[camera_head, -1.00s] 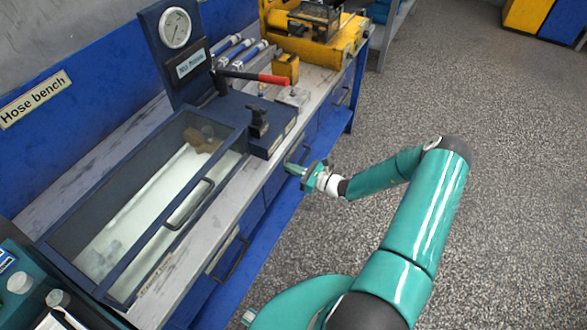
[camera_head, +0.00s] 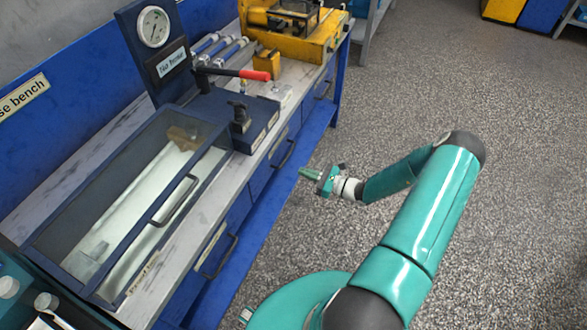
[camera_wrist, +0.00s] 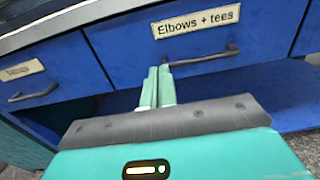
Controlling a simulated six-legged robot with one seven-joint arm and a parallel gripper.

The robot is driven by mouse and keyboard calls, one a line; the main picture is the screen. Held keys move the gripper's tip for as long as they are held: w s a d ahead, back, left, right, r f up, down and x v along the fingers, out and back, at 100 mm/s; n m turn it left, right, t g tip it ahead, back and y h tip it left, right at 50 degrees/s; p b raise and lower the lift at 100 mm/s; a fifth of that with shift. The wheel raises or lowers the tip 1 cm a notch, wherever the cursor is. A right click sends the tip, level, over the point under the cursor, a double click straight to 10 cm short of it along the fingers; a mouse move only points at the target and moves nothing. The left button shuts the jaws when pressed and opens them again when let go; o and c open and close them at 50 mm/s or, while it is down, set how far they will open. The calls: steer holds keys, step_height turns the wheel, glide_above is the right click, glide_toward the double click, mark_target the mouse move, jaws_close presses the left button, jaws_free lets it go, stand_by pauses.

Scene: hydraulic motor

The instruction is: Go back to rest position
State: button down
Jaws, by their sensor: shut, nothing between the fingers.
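My gripper (camera_head: 309,174) is shut and empty at the end of my teal arm. In the head view it hangs in free air over the grey floor, to the right of the hose bench (camera_head: 183,270) and apart from it. In the wrist view the two teal fingers (camera_wrist: 158,84) lie together, pointing toward a blue drawer front labelled "Elbows + tees" (camera_wrist: 203,20). The exact gap between the fingertips and the drawer cannot be told.
The bench carries a glass-lidded test box (camera_head: 140,190), a pressure gauge (camera_head: 154,27), a red-handled lever (camera_head: 255,75) and a yellow machine (camera_head: 305,35). Drawer handles (camera_head: 284,154) stick out along its front. The floor (camera_head: 500,200) to the right is clear.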

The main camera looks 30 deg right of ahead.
steer(key=v, duration=0.2)
steer(key=shift+s+d, duration=0.3)
steer(key=s+a+r+n+g+h, duration=0.2)
steer(key=s+a+r+n+g, duration=0.1)
steer(key=a+r+n+g, duration=0.55)
steer(key=s+a+r+n+g+h, duration=0.15)
steer(key=a+r+n+g, duration=0.4)
steer(key=r+n, duration=0.6)
steer(key=s+a+r+n+t+h, duration=0.2)
steer(key=s+a+r+n+h, duration=0.1)
steer(key=s+r, duration=0.4)
steer(key=s+a+r+n+t+h, duration=0.3)
steer(key=s+r, duration=0.5)
steer(key=r, duration=0.6)
steer(key=shift+s+a+n+h, duration=0.2)
steer(key=shift+a+n+h, duration=0.25)
steer(key=shift+n+h, duration=0.55)
steer(key=shift+y, duration=0.25)
